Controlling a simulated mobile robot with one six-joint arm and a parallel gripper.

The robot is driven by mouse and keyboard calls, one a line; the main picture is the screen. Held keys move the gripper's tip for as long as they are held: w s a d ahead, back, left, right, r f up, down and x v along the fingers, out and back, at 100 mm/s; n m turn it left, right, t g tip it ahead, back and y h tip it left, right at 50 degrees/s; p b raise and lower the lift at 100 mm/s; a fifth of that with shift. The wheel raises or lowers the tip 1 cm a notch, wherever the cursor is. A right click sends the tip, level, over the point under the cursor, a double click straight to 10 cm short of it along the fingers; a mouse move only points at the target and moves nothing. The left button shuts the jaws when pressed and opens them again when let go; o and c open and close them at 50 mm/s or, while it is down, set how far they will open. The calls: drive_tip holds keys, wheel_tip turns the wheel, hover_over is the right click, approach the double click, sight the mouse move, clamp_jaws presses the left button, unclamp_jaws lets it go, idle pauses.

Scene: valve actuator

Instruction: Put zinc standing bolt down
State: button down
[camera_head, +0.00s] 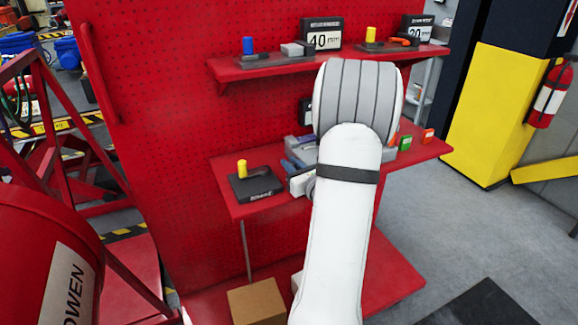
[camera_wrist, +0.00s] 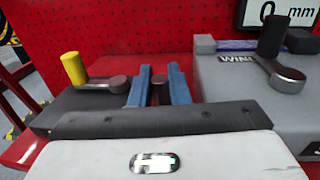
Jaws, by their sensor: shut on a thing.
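In the wrist view my gripper (camera_wrist: 159,72) has two blue fingers close together, shut on a narrow dark grey piece, which I take to be the zinc bolt (camera_wrist: 157,91). Only a short part of the bolt shows between the fingers. Its lower end is hidden behind my gripper's body, so I cannot tell whether it touches anything below. In the head view my white arm reaches over the middle red shelf (camera_head: 428,150) and hides most of my gripper and the bolt.
A black holder (camera_head: 255,186) with a yellow-ended piece (camera_wrist: 74,68) stands left of my fingers. A grey holder (camera_wrist: 222,92) with a dark-handled piece (camera_wrist: 273,37) stands close on the right. An upper shelf (camera_head: 275,67) carries more holders. A cardboard box (camera_head: 257,302) sits below.

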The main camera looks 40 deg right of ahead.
drive_tip(key=shift+f, duration=0.15)
drive_tip(key=c, duration=1.4)
unclamp_jaws()
